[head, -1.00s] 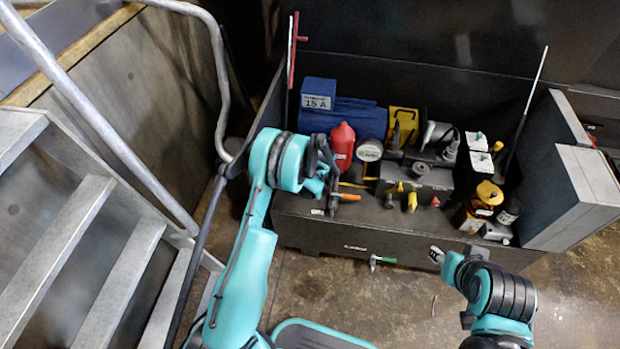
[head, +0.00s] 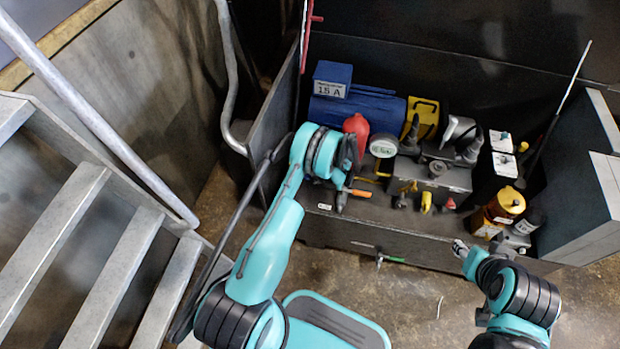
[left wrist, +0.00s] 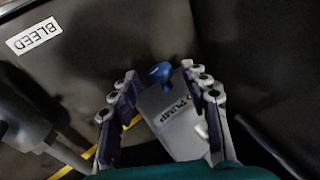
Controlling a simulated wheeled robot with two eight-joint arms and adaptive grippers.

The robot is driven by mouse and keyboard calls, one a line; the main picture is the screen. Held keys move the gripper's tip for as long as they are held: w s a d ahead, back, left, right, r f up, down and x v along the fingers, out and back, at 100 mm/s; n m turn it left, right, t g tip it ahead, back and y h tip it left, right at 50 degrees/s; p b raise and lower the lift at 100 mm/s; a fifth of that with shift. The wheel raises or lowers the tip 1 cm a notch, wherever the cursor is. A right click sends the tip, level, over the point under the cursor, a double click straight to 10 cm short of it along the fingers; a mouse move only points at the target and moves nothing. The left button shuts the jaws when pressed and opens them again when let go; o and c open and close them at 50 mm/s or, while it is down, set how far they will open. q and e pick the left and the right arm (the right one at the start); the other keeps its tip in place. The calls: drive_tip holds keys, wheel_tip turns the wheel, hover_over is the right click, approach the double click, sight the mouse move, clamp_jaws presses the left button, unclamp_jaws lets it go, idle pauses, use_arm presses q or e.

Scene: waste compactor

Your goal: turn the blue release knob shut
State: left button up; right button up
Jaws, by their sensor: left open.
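The blue knob (left wrist: 160,73) shows in the left wrist view, at the far end of a grey block (left wrist: 172,112) marked PUMP. My left gripper (left wrist: 160,80) is open, with one finger on each side of the knob and block. I cannot tell whether the fingers touch them. In the head view my left gripper (head: 346,180) is over the left part of the dark bench, and the knob cannot be made out there. My right gripper (head: 462,248) is by the bench's front edge at the right; its jaw state is unclear.
A BLEED label (left wrist: 34,36) and a dark cylinder (left wrist: 20,115) lie left in the wrist view. On the bench are a red bottle (head: 356,130), a round gauge (head: 383,146) and an orange handle (head: 357,192). Metal stairs (head: 85,215) stand at the left.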

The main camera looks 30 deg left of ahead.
use_arm(q)
drive_tip(key=shift+x, duration=0.9)
clamp_jaws()
drive_tip(key=shift+a+r+h, duration=0.1)
drive_tip(key=shift+a+h, duration=0.1)
drive_tip(key=shift+h, duration=0.7)
drive_tip(key=shift+t+h, duration=0.3)
drive_tip(key=shift+h, duration=0.3)
unclamp_jaws()
drive_tip(key=shift+d, duration=0.1)
